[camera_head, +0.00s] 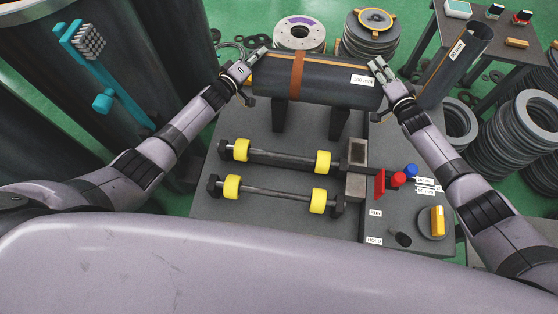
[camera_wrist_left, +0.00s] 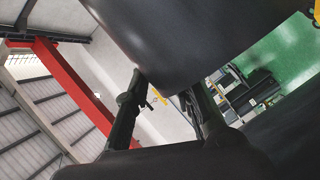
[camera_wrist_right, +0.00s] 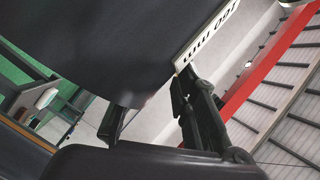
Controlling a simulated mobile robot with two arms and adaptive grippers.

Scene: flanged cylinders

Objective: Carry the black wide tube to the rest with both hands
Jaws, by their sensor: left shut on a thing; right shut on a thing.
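The black wide tube (camera_head: 325,80) lies level across the far part of the grey bench, with a brown band around it and a white label near its right end. My left gripper (camera_head: 252,62) is shut on its left end, and my right gripper (camera_head: 378,68) is shut on its right end. The tube fills much of the left wrist view (camera_wrist_left: 185,40) and the right wrist view (camera_wrist_right: 100,45). Two dark upright posts of the rest (camera_head: 339,122) show beneath the tube. Their tops are hidden, so I cannot tell whether the tube touches them.
Two bars with yellow rollers (camera_head: 322,162) lie on the bench (camera_head: 290,225) nearer me. Red and blue knobs (camera_head: 398,179) and a yellow switch (camera_head: 437,221) are at the right. Another dark tube (camera_head: 455,65) leans behind my right arm. Flanges and ring stacks (camera_head: 527,125) stand around.

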